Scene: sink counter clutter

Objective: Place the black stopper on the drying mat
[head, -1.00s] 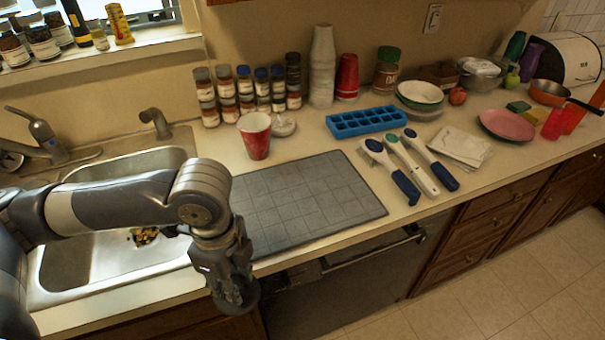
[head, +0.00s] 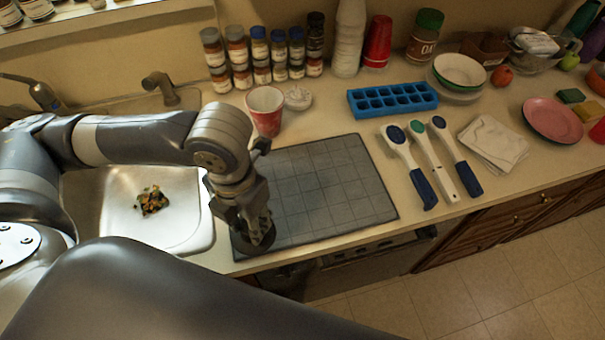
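The grey drying mat (head: 335,190) with a grid pattern lies flat on the counter to the right of the sink. My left gripper (head: 254,226) points down over the mat's near left corner. It is shut on the black stopper (head: 259,243), a dark round disc at the fingertips. The stopper is low over the mat's near left edge; I cannot tell whether it touches the mat. The gripper and wrist hide part of the mat's left side. My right gripper is not in view.
A red cup (head: 266,112) stands behind the mat. A blue ice tray (head: 393,99) and several brushes (head: 447,160) lie to its right. The sink (head: 150,218) with food scraps (head: 152,200) is at left. Most of the mat is bare.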

